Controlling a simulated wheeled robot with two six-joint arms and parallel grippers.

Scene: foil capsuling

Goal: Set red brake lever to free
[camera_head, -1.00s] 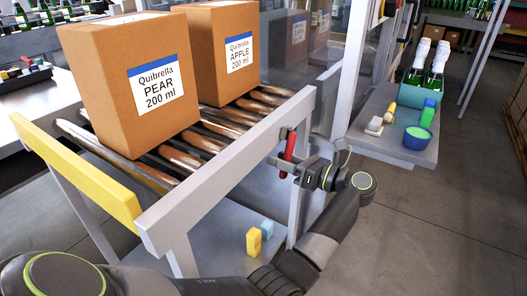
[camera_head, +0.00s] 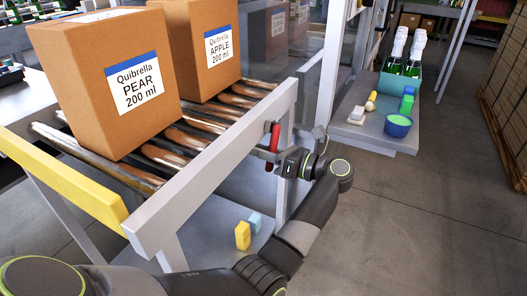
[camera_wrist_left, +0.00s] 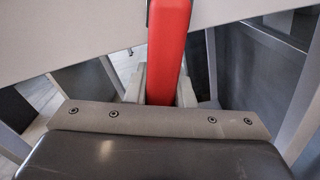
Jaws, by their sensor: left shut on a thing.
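The red brake lever (camera_head: 274,137) sits at the right end of the roller conveyor's grey side rail and hangs slightly tilted, its lower end toward the left. In the left wrist view the lever (camera_wrist_left: 168,45) runs down the middle, between the two fingers. My left gripper (camera_head: 271,156) is shut on the lever's lower part; its fingers also show in the left wrist view (camera_wrist_left: 160,88). The lever's lower tip is hidden behind the gripper body in the wrist view. My right gripper is not in view.
The conveyor's grey rail (camera_head: 215,165) runs close beside my gripper. Cartons marked PEAR (camera_head: 110,85) and APPLE (camera_head: 205,45) stand on the rollers. Yellow (camera_head: 242,236) and light blue (camera_head: 255,222) blocks lie on a lower shelf. A blue bowl (camera_head: 397,126) and bottles stand at right.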

